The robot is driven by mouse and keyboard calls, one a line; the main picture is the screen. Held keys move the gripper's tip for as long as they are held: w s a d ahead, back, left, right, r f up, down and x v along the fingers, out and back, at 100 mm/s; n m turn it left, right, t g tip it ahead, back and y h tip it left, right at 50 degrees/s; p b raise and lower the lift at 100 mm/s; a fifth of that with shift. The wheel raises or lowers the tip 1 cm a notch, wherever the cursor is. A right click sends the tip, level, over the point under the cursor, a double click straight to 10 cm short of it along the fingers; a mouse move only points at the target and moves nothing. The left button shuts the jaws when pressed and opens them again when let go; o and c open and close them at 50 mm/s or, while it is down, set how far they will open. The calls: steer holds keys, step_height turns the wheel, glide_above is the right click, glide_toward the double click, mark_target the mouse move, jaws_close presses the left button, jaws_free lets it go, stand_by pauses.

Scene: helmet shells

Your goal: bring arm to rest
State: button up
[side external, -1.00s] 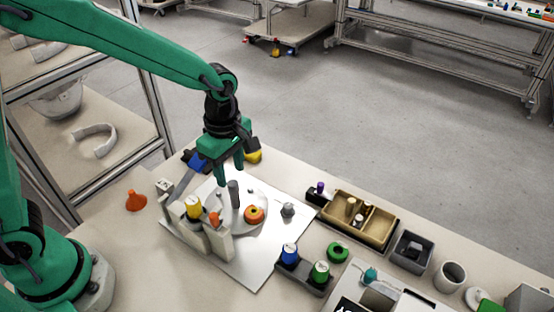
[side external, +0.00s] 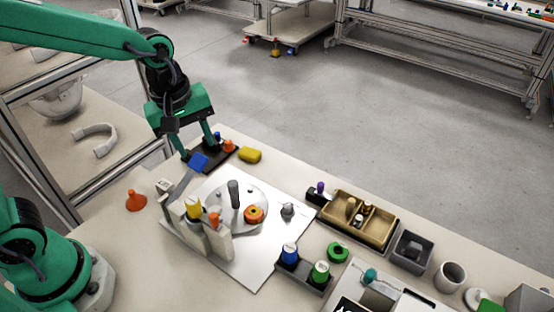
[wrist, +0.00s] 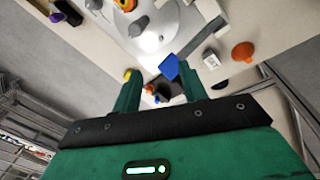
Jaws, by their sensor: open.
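My gripper (side external: 197,146) is green with two straight fingers, open and empty. In the side external view it hangs over the back left of the table, above a black tray (side external: 203,162) with small orange and blue pieces. In the wrist view my gripper (wrist: 158,85) has its two fingers spread apart, with the blue-ended lever (wrist: 170,68) and the black tray showing between and beyond them. I cannot tell whether a fingertip touches the tray.
A white plate (side external: 262,273) carries a round disc with a grey post (side external: 234,193) and an orange ring (side external: 253,215). A yellow block (side external: 250,155) lies right of the black tray. An orange funnel (side external: 136,201) stands left. A wooden tray (side external: 374,235) sits right. A frame stands behind left.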

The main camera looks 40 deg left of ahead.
steer(key=s+a+r+m+t, duration=0.3)
steer(key=s+a+r+m, duration=0.3)
steer(key=s+m, duration=0.4)
steer(key=shift+s+a+m+t, duration=0.3)
steer(key=shift+a+m, duration=0.4)
steer(key=shift+m, duration=0.3)
steer(key=shift+r, duration=0.1)
